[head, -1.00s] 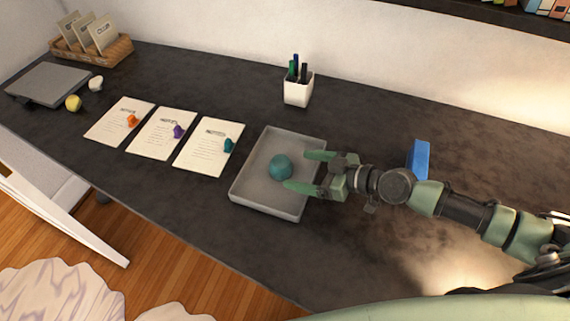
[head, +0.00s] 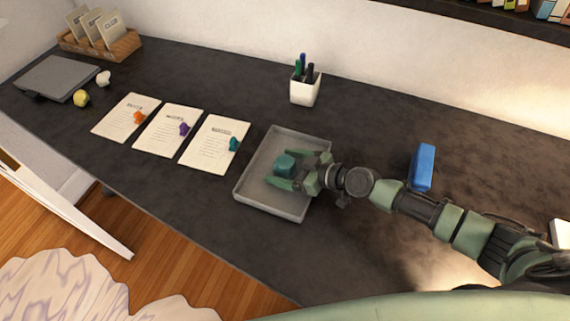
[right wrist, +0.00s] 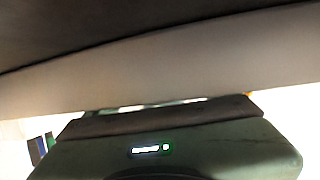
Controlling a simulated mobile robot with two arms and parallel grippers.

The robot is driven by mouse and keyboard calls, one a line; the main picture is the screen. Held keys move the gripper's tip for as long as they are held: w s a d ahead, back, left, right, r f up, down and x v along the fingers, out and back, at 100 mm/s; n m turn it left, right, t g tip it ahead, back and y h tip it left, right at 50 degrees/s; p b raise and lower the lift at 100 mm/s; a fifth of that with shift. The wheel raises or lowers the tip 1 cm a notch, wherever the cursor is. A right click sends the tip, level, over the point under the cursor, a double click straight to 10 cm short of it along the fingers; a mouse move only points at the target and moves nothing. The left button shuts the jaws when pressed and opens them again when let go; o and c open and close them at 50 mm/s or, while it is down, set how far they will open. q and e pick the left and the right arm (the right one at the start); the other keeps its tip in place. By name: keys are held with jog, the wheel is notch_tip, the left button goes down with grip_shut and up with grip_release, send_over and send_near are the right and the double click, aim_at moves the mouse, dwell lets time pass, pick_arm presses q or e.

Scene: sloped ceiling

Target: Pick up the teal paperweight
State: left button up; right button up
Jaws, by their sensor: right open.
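My right gripper (head: 277,169) reaches in over the tray from the right. In the right wrist view my own gripper body fills the lower part, a pale band crosses the middle, and the paperweight cannot be made out. My left gripper is not in view.
Three printed sheets (head: 215,147) with small coloured figures lie left of the tray. A white pen cup (head: 305,90) stands behind it, and a blue block (head: 423,168) lies to the right. A grey laptop-like slab (head: 57,78) and a card box (head: 118,47) sit far left.

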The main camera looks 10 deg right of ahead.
jog(key=shift+c, duration=0.4)
jog(key=c, duration=1.5)
grip_shut()
jog(key=shift+r, duration=0.15)
